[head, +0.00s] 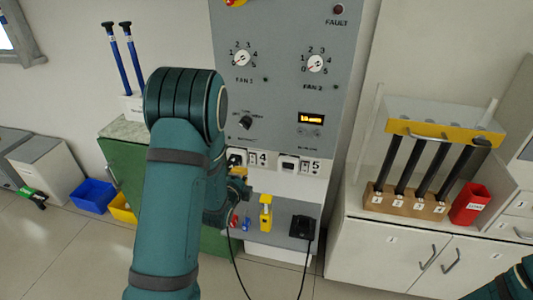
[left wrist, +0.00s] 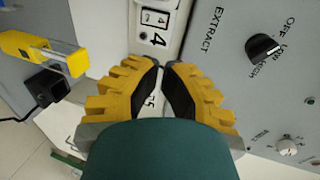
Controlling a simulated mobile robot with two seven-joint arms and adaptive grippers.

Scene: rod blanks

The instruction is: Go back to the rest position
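My left arm rises through the left middle of the head view, and its gripper (head: 238,178) is mostly hidden behind the arm, in front of the lower part of the grey control panel (head: 285,95). In the left wrist view the yellow fingers with black pads of my left gripper (left wrist: 161,64) come together at the tips, with nothing seen between them. They are close to the white strip with the label 4 (left wrist: 155,39). Only a teal piece of my right arm shows at the lower right corner of the head view; its gripper is out of view.
A white cabinet (head: 385,248) at the right bears a wooden rack (head: 407,204) with several dark rods and a red container (head: 470,203). A green cabinet (head: 120,165) stands behind my left arm. Blue (head: 92,196) and yellow (head: 122,208) bins are on the floor. Black cables hang below the panel.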

